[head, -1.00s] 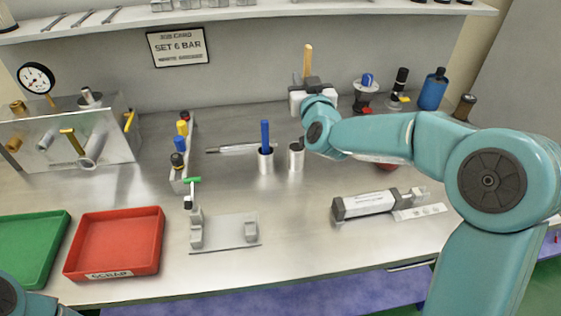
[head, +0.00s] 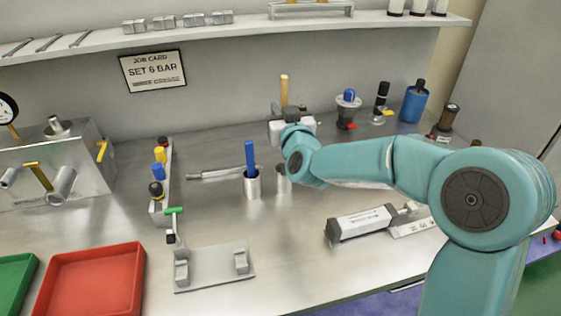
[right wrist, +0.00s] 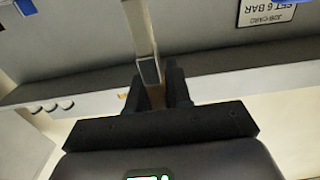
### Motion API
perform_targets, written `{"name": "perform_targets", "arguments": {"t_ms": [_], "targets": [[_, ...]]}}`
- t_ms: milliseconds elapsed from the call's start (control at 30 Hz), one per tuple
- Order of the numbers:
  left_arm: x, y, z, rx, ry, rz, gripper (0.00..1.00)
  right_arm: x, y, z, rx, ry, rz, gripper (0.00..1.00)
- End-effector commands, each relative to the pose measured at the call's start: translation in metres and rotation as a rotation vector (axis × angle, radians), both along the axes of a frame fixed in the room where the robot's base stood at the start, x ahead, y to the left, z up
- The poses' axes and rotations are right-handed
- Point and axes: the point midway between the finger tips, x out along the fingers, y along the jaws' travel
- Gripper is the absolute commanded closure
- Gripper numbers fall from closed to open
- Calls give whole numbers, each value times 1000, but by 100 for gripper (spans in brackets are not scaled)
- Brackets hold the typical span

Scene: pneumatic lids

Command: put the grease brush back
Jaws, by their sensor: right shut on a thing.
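The grease brush (head: 284,90) has a wooden handle that stands about upright above my right gripper (head: 291,112), at the back of the bench. In the right wrist view the brush (right wrist: 148,65) runs between the two dark fingers of my right gripper (right wrist: 160,88), which is shut on it. A metal cup (head: 282,180) on the bench is partly hidden by my right wrist, so its contents cannot be told. Another metal cup (head: 252,186) holds a blue-handled tool (head: 250,157). My left gripper is out of view.
A row of coloured knobs (head: 159,170) and a grey stand (head: 215,270) lie left of the cups. A cylinder (head: 360,224) lies to the right. A red tray (head: 92,280) is front left. Bottles, including a blue one (head: 414,104), stand back right.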

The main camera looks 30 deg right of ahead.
Motion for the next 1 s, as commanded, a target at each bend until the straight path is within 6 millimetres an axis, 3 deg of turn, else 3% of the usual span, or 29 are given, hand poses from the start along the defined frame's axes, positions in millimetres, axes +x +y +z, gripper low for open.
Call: {"name": "perform_targets", "arguments": {"t_ms": [33,200,467,600,733,1000], "targets": [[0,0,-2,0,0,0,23,0,0,-19,1,6,1,100],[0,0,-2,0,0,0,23,2,1,-62,1,5,1,100],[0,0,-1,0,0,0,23,3,2,-91,1,2,1,100],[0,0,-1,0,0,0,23,3,2,-115,2,4,1,100],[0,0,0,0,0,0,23,3,2,-126,1,-1,2,100],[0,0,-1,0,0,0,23,3,2,-126,0,-2,1,100]]}}
